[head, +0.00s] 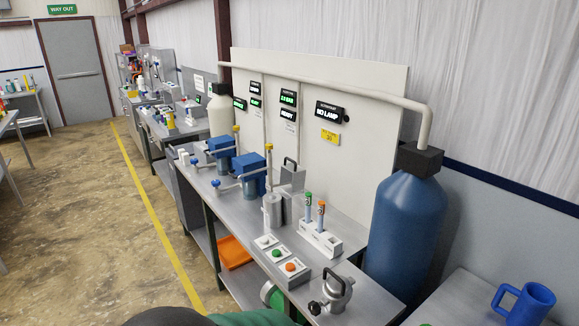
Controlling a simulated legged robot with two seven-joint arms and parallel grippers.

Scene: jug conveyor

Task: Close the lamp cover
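No part is marked as the lamp cover, so I cannot tell which it is. A silver rounded housing (331,299) with a dark arched handle and a black knob sits at the near end of the steel bench. A grey box-like part (292,178) with a dark handle stands farther back, beside silver cylinders (272,212). I cannot tell whether either is open or closed. A black sign (330,112) on the white back panel reads "NO LAMP". Neither of my grippers is in view.
A button panel (277,254) and a rack (320,239) with two capped tubes stand on the bench. A tall blue tank (405,232) stands at its right. A blue mug (525,305) is on the right-hand table. Open floor lies left, past the yellow line (160,225).

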